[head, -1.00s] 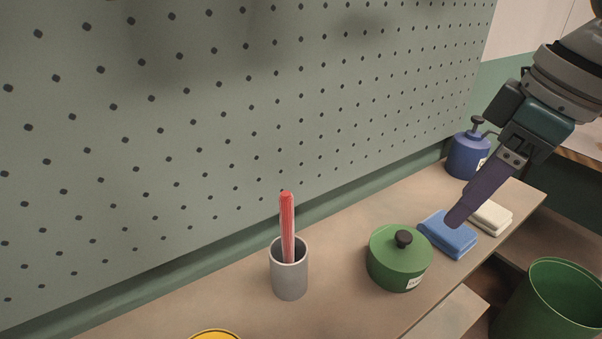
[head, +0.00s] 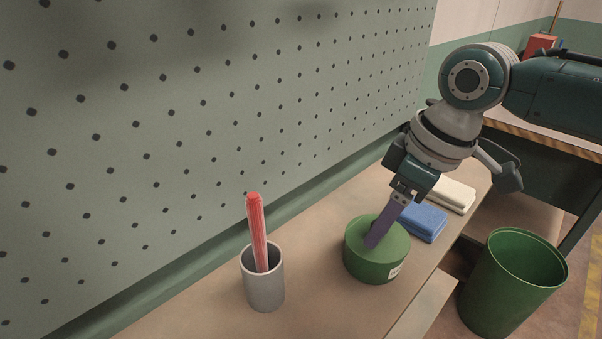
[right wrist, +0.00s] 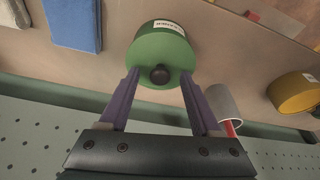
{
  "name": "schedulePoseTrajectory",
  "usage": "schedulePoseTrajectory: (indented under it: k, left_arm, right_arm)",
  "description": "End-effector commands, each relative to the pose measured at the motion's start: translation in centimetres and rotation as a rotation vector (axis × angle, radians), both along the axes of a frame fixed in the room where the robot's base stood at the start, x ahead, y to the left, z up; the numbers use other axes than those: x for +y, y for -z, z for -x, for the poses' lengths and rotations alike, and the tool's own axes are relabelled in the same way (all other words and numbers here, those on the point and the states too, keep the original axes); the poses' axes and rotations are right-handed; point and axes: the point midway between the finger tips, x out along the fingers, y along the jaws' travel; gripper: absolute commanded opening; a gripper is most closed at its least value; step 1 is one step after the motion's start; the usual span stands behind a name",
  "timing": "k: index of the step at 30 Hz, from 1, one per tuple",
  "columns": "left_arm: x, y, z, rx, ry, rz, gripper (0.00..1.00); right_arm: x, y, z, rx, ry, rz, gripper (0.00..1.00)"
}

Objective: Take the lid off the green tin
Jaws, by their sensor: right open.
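The green tin (head: 362,265) stands upright on the wooden bench with its green lid (head: 357,230) on. In the right wrist view the lid (right wrist: 150,48) has a dark round knob (right wrist: 160,75) on top. My right gripper (head: 372,243) is over the lid, pointing down, and hides the knob in the head view. In the right wrist view my right gripper (right wrist: 160,73) is open, with one purple finger on each side of the knob. I cannot tell whether the fingers touch the lid. My left gripper is not in view.
A grey cup (head: 263,285) holding red sticks (head: 257,230) stands left of the tin. Blue (head: 424,222) and cream (head: 451,195) folded cloths lie behind it, to the right. A green bin (head: 490,305) stands at lower right. A yellow tin (right wrist: 296,92) shows in the right wrist view.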

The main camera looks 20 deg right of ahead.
Motion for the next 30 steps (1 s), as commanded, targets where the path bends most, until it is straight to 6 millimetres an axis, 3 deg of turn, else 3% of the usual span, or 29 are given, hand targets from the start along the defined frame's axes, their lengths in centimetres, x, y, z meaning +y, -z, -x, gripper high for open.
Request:
schedulePoseTrajectory:
  k: [6, 23, 30]
  left_arm:
    - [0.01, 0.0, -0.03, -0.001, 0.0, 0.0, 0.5]
    - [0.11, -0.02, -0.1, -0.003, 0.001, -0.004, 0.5]
    - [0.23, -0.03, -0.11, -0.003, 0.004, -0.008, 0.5]
  right_arm:
    - [0.03, 0.04, -0.06, -0.001, -0.001, 0.0, 0.65]
    - [0.02, 0.03, -0.03, -0.001, 0.0, -0.001, 0.02]
    - [0.02, 0.01, -0.04, -0.001, 0.0, -0.001, 0.0]
